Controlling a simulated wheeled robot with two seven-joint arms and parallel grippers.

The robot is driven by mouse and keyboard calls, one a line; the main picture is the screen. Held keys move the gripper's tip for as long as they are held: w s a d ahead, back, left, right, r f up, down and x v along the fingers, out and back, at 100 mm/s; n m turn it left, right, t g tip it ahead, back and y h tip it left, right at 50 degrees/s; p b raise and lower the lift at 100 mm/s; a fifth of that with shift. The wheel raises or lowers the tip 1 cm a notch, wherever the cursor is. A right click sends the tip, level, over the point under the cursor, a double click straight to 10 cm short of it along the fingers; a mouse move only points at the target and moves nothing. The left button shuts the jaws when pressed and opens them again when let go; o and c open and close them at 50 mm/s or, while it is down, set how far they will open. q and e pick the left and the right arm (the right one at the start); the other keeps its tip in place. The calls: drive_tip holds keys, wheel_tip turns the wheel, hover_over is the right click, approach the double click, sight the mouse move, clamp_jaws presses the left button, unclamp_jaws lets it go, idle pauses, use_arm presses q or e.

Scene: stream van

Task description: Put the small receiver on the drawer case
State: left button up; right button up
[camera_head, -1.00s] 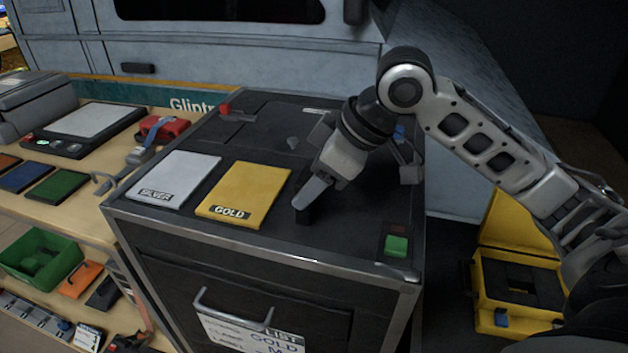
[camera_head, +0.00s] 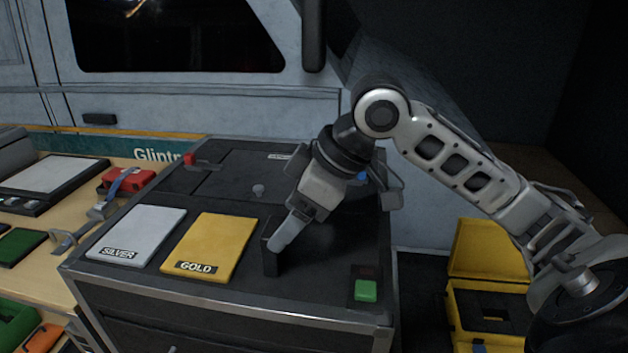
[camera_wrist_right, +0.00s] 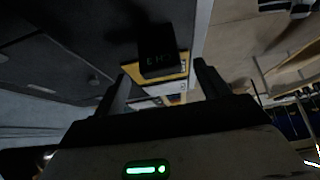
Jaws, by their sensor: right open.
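The small receiver (camera_head: 270,252) is a small black box standing on the drawer case (camera_head: 320,291), just right of the gold card. In the right wrist view the receiver (camera_wrist_right: 158,55) shows a dim green display and lies between and beyond my fingertips. My right gripper (camera_head: 282,235) is open and close beside the receiver, hiding part of it in the head view. The right wrist view shows both fingers (camera_wrist_right: 162,84) spread with a gap around the receiver; I cannot tell whether either touches it. My left gripper is not in view.
The silver card (camera_head: 137,235) and gold card (camera_head: 209,247) lie left of the receiver on the case top. A green button (camera_head: 366,290) sits near its front right. A yellow open case (camera_head: 490,310) stands to the right. A wooden bench (camera_head: 55,255) is at left.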

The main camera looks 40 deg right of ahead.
drive_tip(key=v, duration=0.8)
drive_tip(key=shift+r, duration=0.25)
drive_tip(key=shift+s+d, duration=0.1)
